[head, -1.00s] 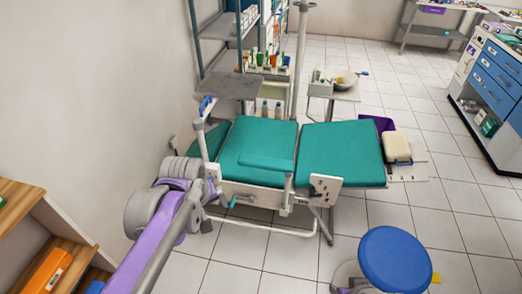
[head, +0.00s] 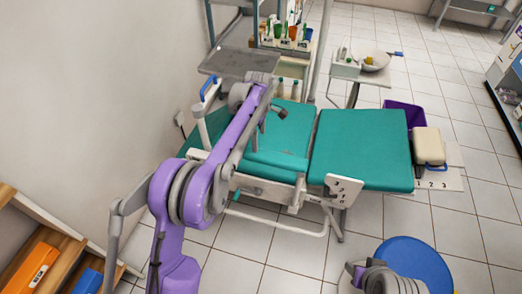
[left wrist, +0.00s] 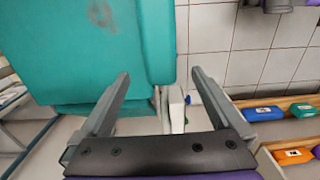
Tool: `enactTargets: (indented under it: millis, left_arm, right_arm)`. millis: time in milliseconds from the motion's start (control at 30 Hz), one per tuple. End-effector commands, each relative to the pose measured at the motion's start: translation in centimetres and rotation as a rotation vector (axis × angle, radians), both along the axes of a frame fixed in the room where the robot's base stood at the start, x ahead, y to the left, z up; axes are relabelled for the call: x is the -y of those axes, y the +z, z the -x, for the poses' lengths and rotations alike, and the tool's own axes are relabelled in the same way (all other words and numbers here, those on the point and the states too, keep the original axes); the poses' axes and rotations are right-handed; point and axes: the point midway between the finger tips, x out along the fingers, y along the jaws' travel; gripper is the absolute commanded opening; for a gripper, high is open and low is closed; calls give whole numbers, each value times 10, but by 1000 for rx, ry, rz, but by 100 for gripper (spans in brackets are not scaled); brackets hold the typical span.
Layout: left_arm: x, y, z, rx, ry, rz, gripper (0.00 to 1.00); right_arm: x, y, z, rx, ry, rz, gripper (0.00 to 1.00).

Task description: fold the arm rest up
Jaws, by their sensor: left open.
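The arm rest (head: 278,166) is a narrow teal pad along the near side of the teal dental chair (head: 362,150). It lies level, beside the seat, and my left arm hides part of it. In the left wrist view the arm rest (left wrist: 158,42) is a teal strip beside the wider cushion (left wrist: 70,55). My left gripper (head: 279,112) appears above the chair seat, small and partly hidden by its arm. In the left wrist view its two fingers (left wrist: 160,76) are wide apart, with nothing held between them. My right gripper is not in view.
A blue stool (head: 415,262) stands at the lower right, near part of my right arm. A wooden shelf (head: 60,235) with boxes stands at the lower left. A grey tray (head: 240,63) and bottles are behind the chair. Tiled floor is open at right.

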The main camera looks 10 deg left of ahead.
Motion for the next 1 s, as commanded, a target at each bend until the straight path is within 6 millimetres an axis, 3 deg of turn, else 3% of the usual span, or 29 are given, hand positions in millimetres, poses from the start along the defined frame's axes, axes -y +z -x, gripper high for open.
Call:
enactTargets:
  millis: [300,500,867,900,1000]
  left_arm:
    - [0,-61,0,1,-2,0,100]
    - [0,-85,0,2,-3,0,100]
    - [0,-92,0,2,-3,0,100]
    - [0,-92,0,2,-3,0,98]
    - [0,-91,0,2,-3,0,80]
  right_arm:
    - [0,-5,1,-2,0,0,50]
    - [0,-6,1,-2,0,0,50]
    - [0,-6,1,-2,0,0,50]
    - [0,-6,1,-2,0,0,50]
    - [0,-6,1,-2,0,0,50]
